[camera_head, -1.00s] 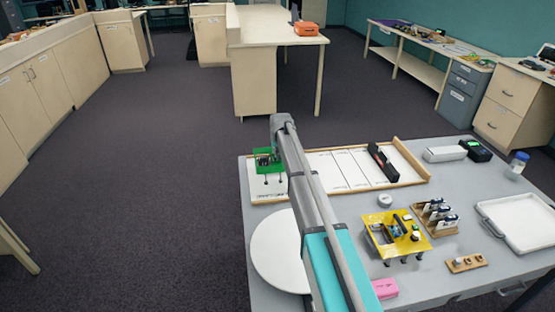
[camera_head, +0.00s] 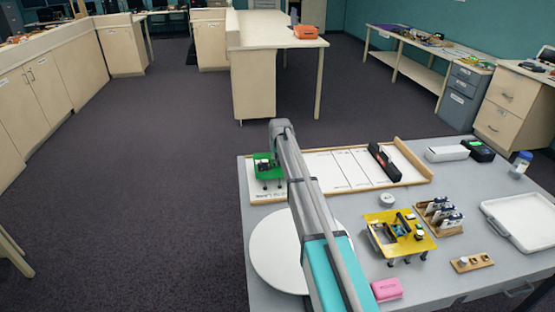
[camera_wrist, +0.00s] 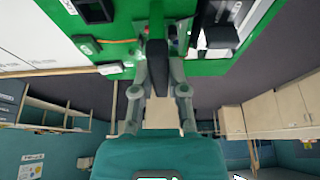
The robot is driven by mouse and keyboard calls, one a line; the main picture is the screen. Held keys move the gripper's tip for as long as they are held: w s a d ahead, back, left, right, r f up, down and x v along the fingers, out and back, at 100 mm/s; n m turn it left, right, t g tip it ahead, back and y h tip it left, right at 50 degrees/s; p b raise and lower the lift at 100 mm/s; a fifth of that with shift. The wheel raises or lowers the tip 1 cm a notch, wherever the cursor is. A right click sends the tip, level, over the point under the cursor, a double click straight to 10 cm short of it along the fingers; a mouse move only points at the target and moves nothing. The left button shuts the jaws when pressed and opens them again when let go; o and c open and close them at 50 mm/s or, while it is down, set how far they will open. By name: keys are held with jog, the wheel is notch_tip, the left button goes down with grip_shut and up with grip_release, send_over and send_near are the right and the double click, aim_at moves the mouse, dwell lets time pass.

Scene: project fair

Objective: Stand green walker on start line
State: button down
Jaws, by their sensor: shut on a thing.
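The green walker (camera_head: 266,168), a green board on thin dark legs, is upright over the left end of the white track board (camera_head: 325,172). I cannot tell whether its feet touch the track. In the wrist view the walker's green plate (camera_wrist: 110,50) with its parts fills the upper middle. My gripper (camera_wrist: 157,70) is shut on the walker. In the head view my arm hides the gripper and part of the track to the right of the walker. Cross lines show on the track, but I cannot tell which is the start line.
A black and red block (camera_head: 384,162) lies across the track's right part. A yellow walker (camera_head: 400,232), a white round disc (camera_head: 275,255), a pink block (camera_head: 387,289), a wooden holder (camera_head: 440,216) and a white tray (camera_head: 490,208) are on the grey table (camera_head: 440,285).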

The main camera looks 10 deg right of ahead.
jog(key=shift+f, duration=0.1)
dwell(0.3)
jog(key=c, duration=0.7)
grip_release()
jog(key=shift+o, duration=0.2)
jog(key=shift+r, duration=0.2)
jog(key=p+v, duration=1.1)
jog(key=v, duration=0.1)
jog(key=shift+s, duration=0.1)
jog(key=s+f+g, duration=0.1)
jog(key=s+g, duration=0.3)
jog(key=s, duration=3.6)
jog(key=shift+s+d+f, duration=0.15)
jog(key=shift+s+f, duration=0.1)
jog(key=shift+s, duration=0.15)
